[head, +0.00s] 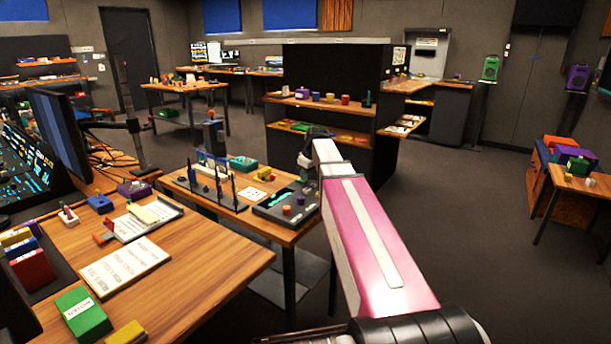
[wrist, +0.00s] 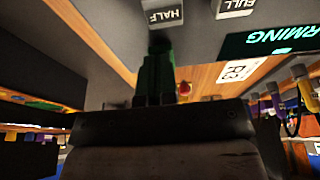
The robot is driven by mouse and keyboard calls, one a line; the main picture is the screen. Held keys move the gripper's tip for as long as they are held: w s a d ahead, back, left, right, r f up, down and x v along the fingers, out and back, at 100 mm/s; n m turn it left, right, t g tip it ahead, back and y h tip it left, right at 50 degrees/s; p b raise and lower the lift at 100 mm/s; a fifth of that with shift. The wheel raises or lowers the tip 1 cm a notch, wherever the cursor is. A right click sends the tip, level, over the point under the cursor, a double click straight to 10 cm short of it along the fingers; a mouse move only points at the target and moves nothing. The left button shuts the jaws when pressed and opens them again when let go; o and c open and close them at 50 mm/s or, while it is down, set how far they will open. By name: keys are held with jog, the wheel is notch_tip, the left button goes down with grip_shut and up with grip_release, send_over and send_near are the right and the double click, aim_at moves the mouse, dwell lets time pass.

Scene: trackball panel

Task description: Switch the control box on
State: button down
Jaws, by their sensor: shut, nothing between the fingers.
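In the wrist view, a grey panel face (wrist: 105,15) fills the top, with upside-down HALF (wrist: 165,17) and FULL (wrist: 234,6) labels and a dark display (wrist: 275,42) with teal letters ending in "RMING". My gripper (wrist: 160,48) is shut and empty, its fingertips close to the HALF label; contact cannot be told. The fingers hide what lies behind them. In the head view my arm hides most of the gripper.
A dark rack (head: 215,195) with upright posts stands left of the panel. A larger wooden desk (head: 200,270) is at the front left. A dark shelf unit (head: 335,90) stands behind.

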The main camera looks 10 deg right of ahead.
jog(key=shift+f, duration=0.1)
jog(key=shift+f, duration=0.15)
jog(key=shift+w+a+r, duration=0.4)
jog(key=shift+w+a, duration=0.05)
jog(key=shift+w, duration=0.05)
jog(key=shift+r, duration=0.1)
dwell(0.4)
